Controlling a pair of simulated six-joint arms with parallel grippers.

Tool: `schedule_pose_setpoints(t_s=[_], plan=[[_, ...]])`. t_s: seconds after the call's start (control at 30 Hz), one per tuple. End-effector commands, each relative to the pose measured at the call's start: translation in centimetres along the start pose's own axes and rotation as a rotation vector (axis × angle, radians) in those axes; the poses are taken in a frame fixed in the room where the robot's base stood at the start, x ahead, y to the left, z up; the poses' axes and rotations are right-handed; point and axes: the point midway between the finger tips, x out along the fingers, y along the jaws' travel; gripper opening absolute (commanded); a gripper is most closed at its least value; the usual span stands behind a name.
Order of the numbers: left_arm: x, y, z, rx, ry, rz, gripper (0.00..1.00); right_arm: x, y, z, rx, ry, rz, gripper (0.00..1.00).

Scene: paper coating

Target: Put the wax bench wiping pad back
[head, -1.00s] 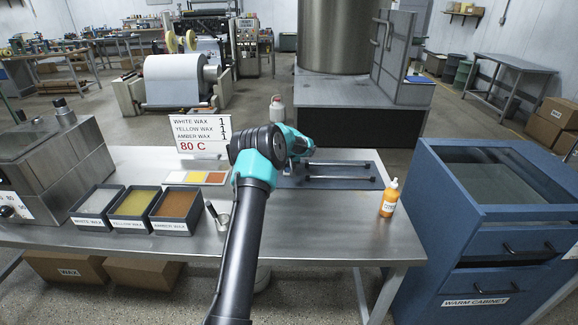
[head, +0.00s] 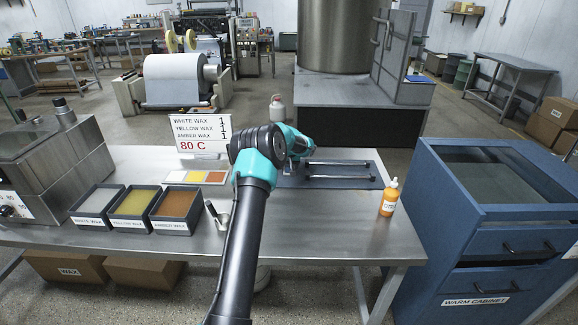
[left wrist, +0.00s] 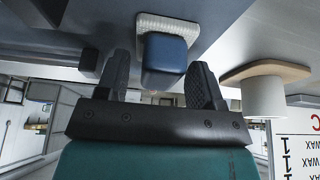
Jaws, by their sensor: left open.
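The wiping pad shows in the left wrist view as a blue block (left wrist: 163,54) with a white textured pad (left wrist: 168,24) on one side. My left gripper (left wrist: 161,66) is open, with its two dark fingers on either side of the blue block. I cannot tell whether the fingers touch it. In the head view my left wrist (head: 296,143) is over the back of the steel bench (head: 290,232), and the wiping pad and fingers are hidden behind the arm. My right gripper is not in view.
A dark mat (head: 344,183) with rails lies right of my wrist. An orange bottle (head: 389,199) stands near the right end. The wrist view shows a tan disc (left wrist: 264,72) with a white cylinder.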

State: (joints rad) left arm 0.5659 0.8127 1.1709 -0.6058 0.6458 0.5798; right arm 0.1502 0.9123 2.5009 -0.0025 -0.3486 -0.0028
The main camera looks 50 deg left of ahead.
Motion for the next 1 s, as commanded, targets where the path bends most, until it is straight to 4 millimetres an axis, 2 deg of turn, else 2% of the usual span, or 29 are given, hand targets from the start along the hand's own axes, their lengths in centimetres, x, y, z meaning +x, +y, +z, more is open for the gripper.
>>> schedule_pose_setpoints(t_s=[0.27,0.5,0.7,0.8,1.0], plan=[[-3.1,0.0,-0.1,0.001,0.003,0.001,0.61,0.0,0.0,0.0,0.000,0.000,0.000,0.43],[-7.7,0.0,-0.1,0.000,0.003,0.002,0.61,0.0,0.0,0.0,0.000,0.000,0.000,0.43],[-10.8,0.0,-0.1,0.000,0.001,0.001,0.61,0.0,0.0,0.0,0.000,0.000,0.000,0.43],[-11.7,0.0,-0.1,0.001,0.001,0.001,0.61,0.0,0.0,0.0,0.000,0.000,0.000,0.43],[-12.1,0.0,0.0,0.001,0.000,0.000,0.61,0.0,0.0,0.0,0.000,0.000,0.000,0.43]])
